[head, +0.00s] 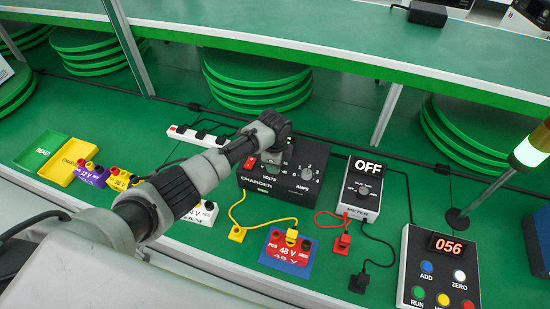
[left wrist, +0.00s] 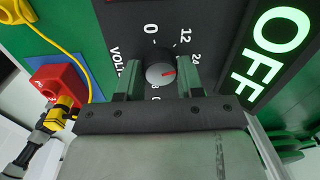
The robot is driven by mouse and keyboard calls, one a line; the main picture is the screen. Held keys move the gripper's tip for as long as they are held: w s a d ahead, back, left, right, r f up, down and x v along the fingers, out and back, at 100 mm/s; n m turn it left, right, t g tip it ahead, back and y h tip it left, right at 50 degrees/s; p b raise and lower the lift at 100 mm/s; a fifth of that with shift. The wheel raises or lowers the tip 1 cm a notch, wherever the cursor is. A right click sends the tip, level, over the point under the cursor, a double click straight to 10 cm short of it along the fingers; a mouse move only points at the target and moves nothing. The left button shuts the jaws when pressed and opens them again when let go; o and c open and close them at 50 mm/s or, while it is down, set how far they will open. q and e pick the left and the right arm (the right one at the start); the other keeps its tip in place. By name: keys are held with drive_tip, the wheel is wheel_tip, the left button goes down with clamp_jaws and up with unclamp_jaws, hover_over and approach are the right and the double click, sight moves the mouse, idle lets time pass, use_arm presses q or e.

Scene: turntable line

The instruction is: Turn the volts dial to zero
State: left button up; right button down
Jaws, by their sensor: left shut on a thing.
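The charger (head: 313,195) is a black box on the green bench, with a volts dial at its left and an amps dial (head: 306,172) at its right. My left gripper (head: 272,158) reaches down over the volts side and hides that dial in the head view. In the left wrist view the volts dial (left wrist: 158,70) is a round grey knob with a red mark. My left gripper (left wrist: 160,80) is shut on the knob, one finger on each side. The mark points right, roughly towards 24, away from the 0 at the top. Some scale numbers are hidden.
The meter (head: 362,188) reads OFF, right of the charger. A blue battery tray (head: 283,268) and yellow and red cables lie in front. A button box (head: 415,270) shows 056. A dark arm (left wrist: 30,150), probably my right, shows at the left wrist view's edge.

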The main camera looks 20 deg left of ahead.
use_arm(q)
drive_tip(key=n, duration=0.1)
drive_tip(key=n+p, duration=0.1)
drive_tip(key=n, duration=0.1)
drive_tip(key=shift+w+r+n+p, duration=0.15)
drive_tip(key=shift+r+n+p, duration=0.15)
drive_tip(key=shift+n, duration=0.1)
drive_tip(key=n+p, duration=0.1)
drive_tip(key=n, duration=0.3)
drive_tip(key=shift+f+n, duration=0.1)
drive_tip(key=shift+n, duration=0.2)
drive_tip(key=n+p, duration=0.1)
drive_tip(key=n, duration=0.3)
drive_tip(key=shift+w+y, duration=0.1)
drive_tip(key=shift+y, duration=0.3)
drive_tip(key=shift+a+f+n+g+p, duration=0.1)
drive_tip(key=shift+n+g+p, duration=0.25)
drive_tip(key=shift+n, duration=1.85)
drive_tip(key=o, duration=0.9)
